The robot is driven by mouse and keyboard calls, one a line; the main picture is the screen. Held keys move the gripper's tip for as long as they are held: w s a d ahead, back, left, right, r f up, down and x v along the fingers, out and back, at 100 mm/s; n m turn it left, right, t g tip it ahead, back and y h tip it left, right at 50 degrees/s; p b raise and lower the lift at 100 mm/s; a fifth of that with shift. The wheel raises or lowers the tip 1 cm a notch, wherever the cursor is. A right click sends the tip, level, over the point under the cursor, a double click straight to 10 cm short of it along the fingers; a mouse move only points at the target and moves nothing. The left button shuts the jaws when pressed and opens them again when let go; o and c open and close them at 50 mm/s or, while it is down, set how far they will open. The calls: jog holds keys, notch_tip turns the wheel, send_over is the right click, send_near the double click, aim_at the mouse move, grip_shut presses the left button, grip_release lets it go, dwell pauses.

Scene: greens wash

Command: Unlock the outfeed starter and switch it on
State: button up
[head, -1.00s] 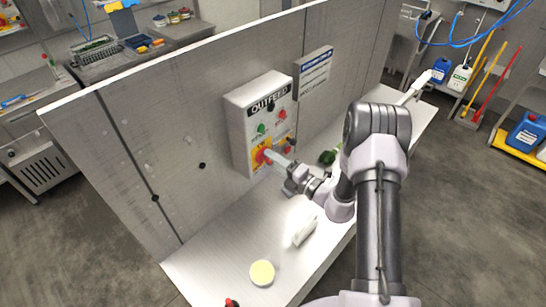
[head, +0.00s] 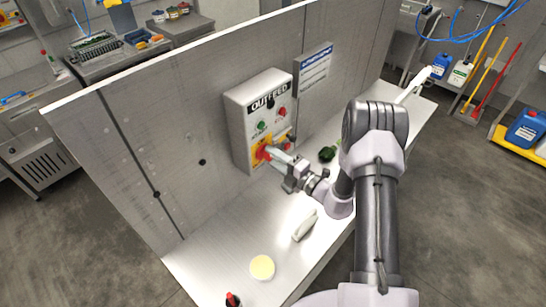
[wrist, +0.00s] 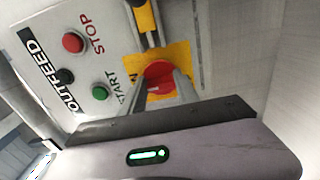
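The grey OUTFEED starter box (head: 240,125) is fixed to the upright panel. It also shows in the wrist view (wrist: 100,22), with a red STOP button (wrist: 73,42) and a green START button (wrist: 100,92). A red rotary knob (wrist: 158,76) sits on a yellow plate (wrist: 178,55); in the head view the knob (head: 263,152) is low on the box. My gripper (wrist: 160,88) is at the knob, its fingers apart on either side of it; firm contact cannot be told.
A white bench (head: 235,245) runs below the panel. On it are a white block-like object (head: 305,225), a pale yellow disc (head: 262,267), a red-topped item (head: 232,299) and dark green produce (head: 327,154). A notice board (head: 313,70) hangs right of the box.

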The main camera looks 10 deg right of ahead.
jog(key=o, duration=0.4)
jog(key=shift+o, duration=0.2)
jog(key=v, duration=1.7)
jog(key=shift+s+b, duration=0.25)
jog(key=shift+b, duration=0.15)
jog(key=shift+d, duration=0.15)
